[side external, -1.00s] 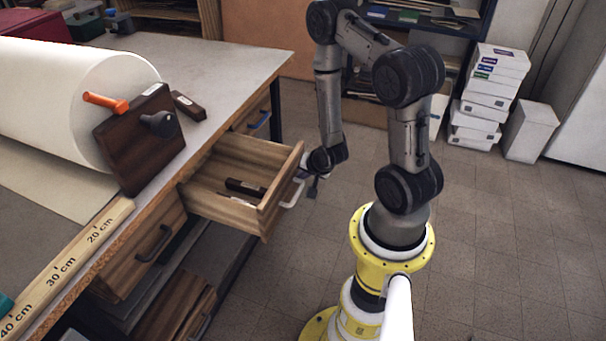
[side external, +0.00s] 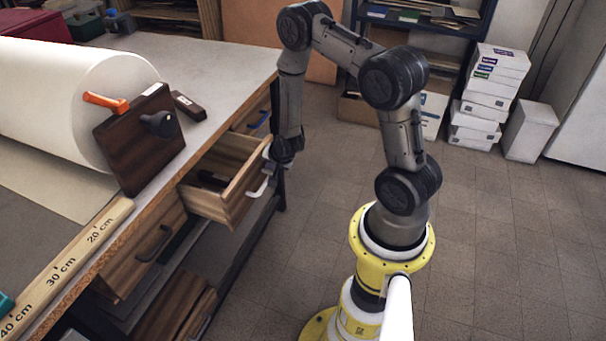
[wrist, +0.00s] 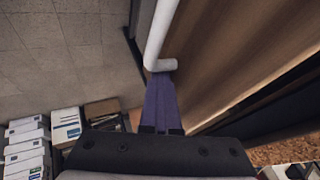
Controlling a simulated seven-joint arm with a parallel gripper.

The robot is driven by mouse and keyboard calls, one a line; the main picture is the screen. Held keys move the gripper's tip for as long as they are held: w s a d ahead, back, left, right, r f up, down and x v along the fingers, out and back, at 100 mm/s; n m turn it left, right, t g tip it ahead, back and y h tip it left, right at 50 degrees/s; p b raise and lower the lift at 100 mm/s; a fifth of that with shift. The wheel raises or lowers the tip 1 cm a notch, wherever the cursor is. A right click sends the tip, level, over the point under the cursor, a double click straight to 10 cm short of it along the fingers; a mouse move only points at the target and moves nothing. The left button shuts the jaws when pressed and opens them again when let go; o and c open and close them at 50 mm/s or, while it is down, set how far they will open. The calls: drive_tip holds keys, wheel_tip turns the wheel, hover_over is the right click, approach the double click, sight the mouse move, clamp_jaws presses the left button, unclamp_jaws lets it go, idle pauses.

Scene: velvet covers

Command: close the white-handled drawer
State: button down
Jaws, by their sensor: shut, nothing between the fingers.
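The white-handled drawer (side external: 243,196) is partly open, sticking out from under the bench top in the side external view. Its white handle (side external: 259,189) is on the front panel. In the wrist view the handle (wrist: 160,40) runs up from the fingertips, with the wooden drawer front (wrist: 235,60) to its right. My gripper (side external: 267,165) is at the drawer front beside the handle; in the wrist view its purple fingers (wrist: 160,82) are together and empty, tips at the handle's end. Whether they touch the panel is hard to tell.
A dark item (side external: 212,178) lies in the drawer. A blue-handled drawer (side external: 258,124) is behind it and a dark-handled one (side external: 150,245) in front. A paper roll (side external: 70,95) and dark wooden block (side external: 140,140) stand on the bench (side external: 225,75).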

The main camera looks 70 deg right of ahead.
drive_tip(key=w, duration=1.1)
drive_tip(key=shift+w, duration=0.25)
